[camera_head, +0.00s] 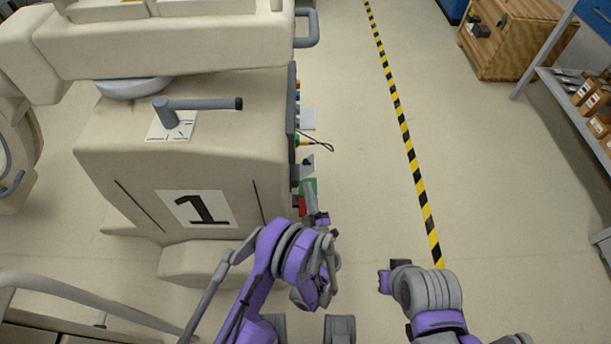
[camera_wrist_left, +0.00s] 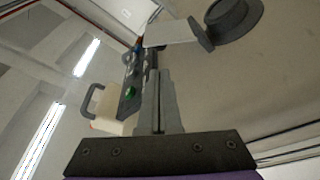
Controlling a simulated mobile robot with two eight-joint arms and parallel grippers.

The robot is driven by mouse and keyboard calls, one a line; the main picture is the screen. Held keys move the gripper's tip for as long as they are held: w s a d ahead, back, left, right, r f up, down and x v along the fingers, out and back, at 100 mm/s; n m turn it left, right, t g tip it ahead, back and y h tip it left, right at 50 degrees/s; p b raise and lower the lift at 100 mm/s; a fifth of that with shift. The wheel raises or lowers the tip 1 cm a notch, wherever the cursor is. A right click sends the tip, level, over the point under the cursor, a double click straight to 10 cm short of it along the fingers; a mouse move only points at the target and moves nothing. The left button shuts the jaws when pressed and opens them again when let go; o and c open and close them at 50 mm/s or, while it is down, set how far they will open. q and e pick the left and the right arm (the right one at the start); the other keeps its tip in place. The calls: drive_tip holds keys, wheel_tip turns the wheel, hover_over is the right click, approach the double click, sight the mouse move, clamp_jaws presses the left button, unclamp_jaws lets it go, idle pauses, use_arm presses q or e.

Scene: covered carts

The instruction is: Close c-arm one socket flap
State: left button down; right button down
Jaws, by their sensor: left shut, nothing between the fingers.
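The c-arm one cart (camera_head: 190,150), beige and marked with a large 1, stands at left in the head view. Its dark socket panel (camera_head: 292,120) runs along its right side, with small coloured sockets and flaps sticking out. My left gripper (camera_head: 309,194) is beside the lower end of this panel, near a green piece and a red piece (camera_head: 301,205). In the left wrist view its grey fingers (camera_wrist_left: 160,78) are shut and empty, beside the panel (camera_wrist_left: 131,82) with a green socket. A pale flap plate (camera_wrist_left: 172,33) stands out just beyond the fingertips. Contact cannot be told.
A handle bar (camera_head: 205,103) tops the cart. A thin black cable (camera_head: 318,145) sticks out from the panel. Clear floor with a yellow-black stripe (camera_head: 405,135) lies to the right. A wooden crate (camera_head: 515,38) and shelf (camera_head: 570,100) stand further right. My right arm is at lower right.

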sight(303, 175)
use_arm(q)
drive_tip(key=p+x, duration=0.1)
drive_tip(key=x, duration=0.8)
drive_tip(key=shift+r, duration=0.1)
use_arm(e)
drive_tip(key=shift+w+v, duration=0.25)
drive_tip(key=shift+v, duration=0.8)
